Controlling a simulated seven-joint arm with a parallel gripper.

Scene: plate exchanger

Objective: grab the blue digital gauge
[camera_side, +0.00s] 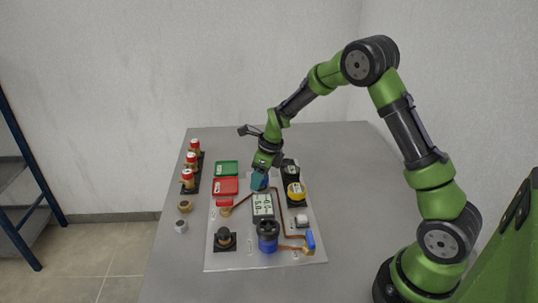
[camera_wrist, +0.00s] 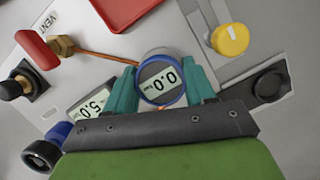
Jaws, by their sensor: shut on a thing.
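The digital gauge (camera_wrist: 159,82) is round with a blue rim and a display reading 0.0 bar, in the middle of the wrist view. My gripper (camera_wrist: 163,88) has its teal fingers on either side of the gauge and is shut on it. In the side view my gripper (camera_side: 261,178) points down over the back middle of the panel, and a blue-teal patch shows at its tip, with gauge and fingers hard to tell apart. I cannot tell whether the gauge is seated or lifted.
A display box reading 5.0 (camera_side: 262,205) stands just in front of my gripper. Copper pipe (camera_side: 284,235) crosses the panel. A red tray (camera_side: 225,187) and green tray (camera_side: 226,168) lie behind.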

